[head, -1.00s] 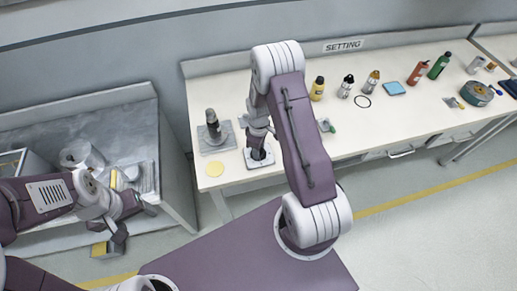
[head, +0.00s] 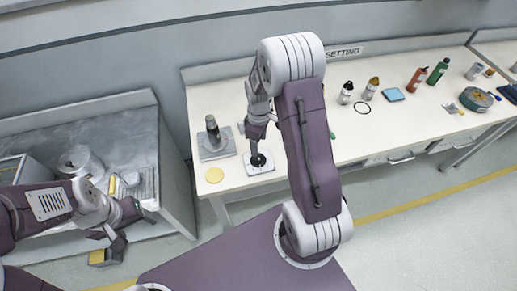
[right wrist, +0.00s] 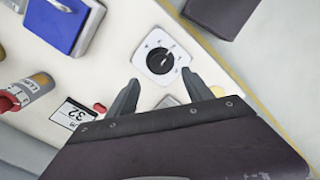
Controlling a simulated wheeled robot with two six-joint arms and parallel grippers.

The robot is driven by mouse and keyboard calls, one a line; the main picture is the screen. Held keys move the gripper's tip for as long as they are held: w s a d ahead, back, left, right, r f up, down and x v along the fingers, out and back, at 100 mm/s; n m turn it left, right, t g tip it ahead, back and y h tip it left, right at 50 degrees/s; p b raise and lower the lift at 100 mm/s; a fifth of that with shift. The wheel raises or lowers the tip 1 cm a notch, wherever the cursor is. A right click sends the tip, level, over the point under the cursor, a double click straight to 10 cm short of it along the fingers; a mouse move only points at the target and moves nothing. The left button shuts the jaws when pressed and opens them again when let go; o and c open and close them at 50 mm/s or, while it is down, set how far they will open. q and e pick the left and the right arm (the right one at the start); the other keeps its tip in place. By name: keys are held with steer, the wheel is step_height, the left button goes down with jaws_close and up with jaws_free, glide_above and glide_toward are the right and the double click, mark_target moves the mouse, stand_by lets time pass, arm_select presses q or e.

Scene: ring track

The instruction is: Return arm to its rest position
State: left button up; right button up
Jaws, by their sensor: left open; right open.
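My right gripper (head: 256,138) is open and empty, above a white square plate with a round black knob (head: 259,161) near the bench's front edge. In the right wrist view, its two dark fingers (right wrist: 160,82) are spread apart, and the plate with the knob (right wrist: 160,56) shows beyond them, clear of both tips. My right arm bends high over the bench in the head view. My left gripper (head: 122,230) is open and low at the left, in front of the grey side counter.
A grey plate with a dark post (head: 215,143) and a yellow disc (head: 214,175) lie left of the knob plate. A yellow-sided box (head: 103,256) is by my left gripper.

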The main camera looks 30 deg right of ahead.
steer(key=shift+r, duration=0.1)
stand_by(0.4)
steer(key=s+a+r+t, duration=0.2)
steer(key=s+a+r, duration=0.1)
steer(key=a+r, duration=0.4)
steer(key=s+m, duration=0.8)
steer(key=s, duration=0.2)
steer(key=shift+a+g, duration=0.35)
steer(key=shift+g, duration=0.05)
steer(key=shift+w, duration=0.2)
steer(key=shift+s+d, duration=0.1)
